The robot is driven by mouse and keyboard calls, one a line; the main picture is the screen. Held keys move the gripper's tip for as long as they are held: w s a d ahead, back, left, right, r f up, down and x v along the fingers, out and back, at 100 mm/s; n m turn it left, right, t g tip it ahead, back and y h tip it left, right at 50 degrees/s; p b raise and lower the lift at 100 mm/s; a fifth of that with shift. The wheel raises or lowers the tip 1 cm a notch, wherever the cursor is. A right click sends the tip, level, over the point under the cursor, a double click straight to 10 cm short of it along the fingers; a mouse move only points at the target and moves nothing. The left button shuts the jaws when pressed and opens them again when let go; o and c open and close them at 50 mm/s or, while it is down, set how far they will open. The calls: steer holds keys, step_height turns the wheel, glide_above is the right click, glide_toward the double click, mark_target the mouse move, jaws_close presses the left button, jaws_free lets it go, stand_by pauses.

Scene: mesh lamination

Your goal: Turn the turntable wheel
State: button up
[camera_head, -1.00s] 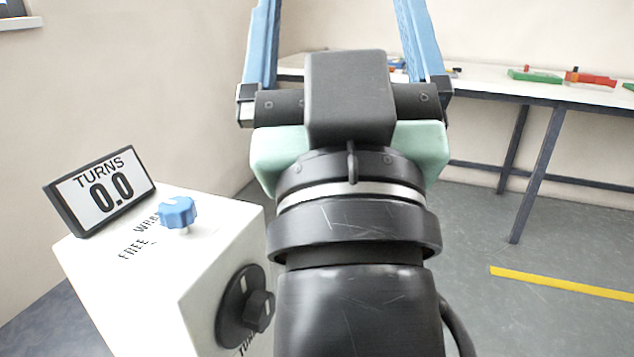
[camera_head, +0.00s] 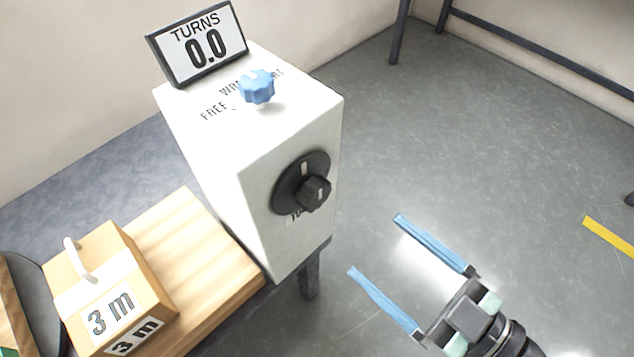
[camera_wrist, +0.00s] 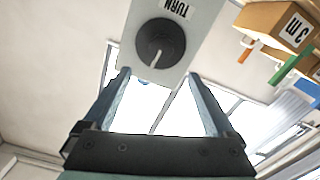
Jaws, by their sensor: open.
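The turntable wheel is a black disc (camera_head: 287,184) with a smaller black knob (camera_head: 314,193) at its centre, on the side of a white box (camera_head: 235,125). A white mark shows on it. In the wrist view the wheel (camera_wrist: 159,45) is ahead of the fingers, beside the word TURN. A display (camera_head: 198,43) on the box top reads TURNS 0.0. A blue knob (camera_head: 257,87) stands on top near partly hidden lettering. My gripper (camera_head: 375,243) has long blue fingers, spread open and empty. It is to the lower right of the wheel, apart from it.
A wooden board (camera_head: 196,238) lies left of the white box. On it is a cardboard box (camera_head: 150,265) labelled 3 m, with a white handle. The floor (camera_head: 480,140) right of the white box is open. Table legs (camera_head: 399,35) stand at the back.

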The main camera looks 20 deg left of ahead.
mark_target(319, 197)
steer(key=x, duration=1.2)
steer(key=shift+w+a+b, duration=0.1)
steer(key=shift+a+b, duration=0.3)
steer(key=c, duration=1.4)
